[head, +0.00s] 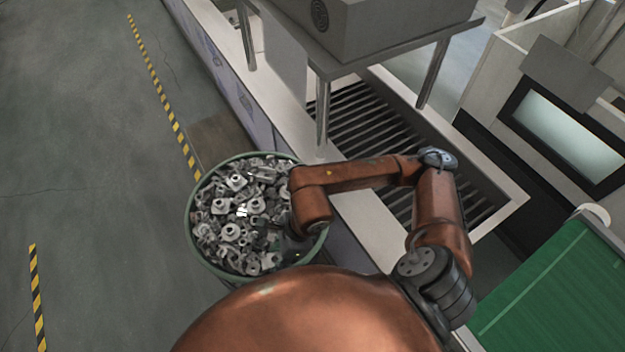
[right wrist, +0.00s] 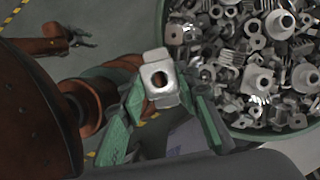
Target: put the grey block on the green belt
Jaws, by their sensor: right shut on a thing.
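A grey metal block (right wrist: 158,80) with a round hole in its face is held between the green fingers of my right gripper (right wrist: 160,100) in the right wrist view. In the head view this gripper (head: 285,243) is over the right part of the bin of parts, largely hidden by my arm, and I cannot make out the block there. The green belt (head: 555,290) lies at the lower right of the head view, well apart from the gripper. My left gripper (right wrist: 84,38) shows small at the upper left of the right wrist view, its fingers apart and empty.
A round green bin (head: 190,222) is full of grey metal parts. Right of it are a long pale tank edge (head: 365,225), a slatted grate (head: 365,120) and a grey box (head: 375,25) on a legged stand. Floor at left is clear.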

